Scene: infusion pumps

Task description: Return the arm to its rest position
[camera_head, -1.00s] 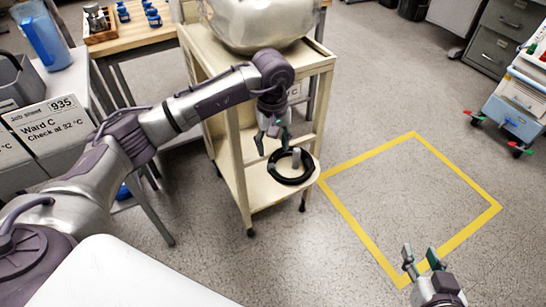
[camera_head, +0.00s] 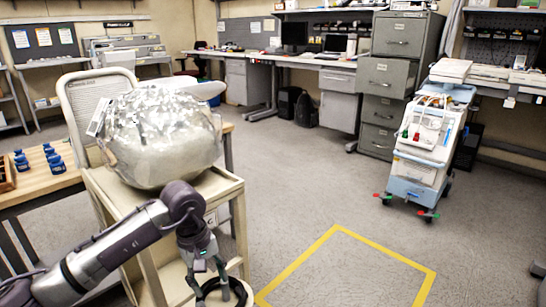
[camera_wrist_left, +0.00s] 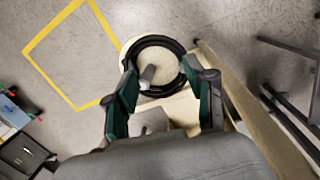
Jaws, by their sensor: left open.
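My left arm comes in from the left in the head view. Its gripper (camera_head: 207,274) points down beside the beige cart (camera_head: 153,268), above the cart's lower shelf. In the left wrist view the gripper (camera_wrist_left: 165,95) is open, its two green-padded fingers apart. A black ring-shaped thing (camera_wrist_left: 176,45) lies on the rounded shelf end beyond the fingertips; in the head view the ring (camera_head: 240,289) is partly cut off by the bottom edge. I cannot tell from these views whether the fingers touch it. My right gripper is out of the head view.
A large silvery wrapped bundle (camera_head: 162,138) sits on the cart's top. A wooden table (camera_head: 48,187) with blue-capped items stands at left. A yellow floor outline (camera_head: 335,229) encloses clear floor. A wheeled medical unit (camera_head: 427,145) and grey filing cabinet (camera_head: 392,85) stand at right.

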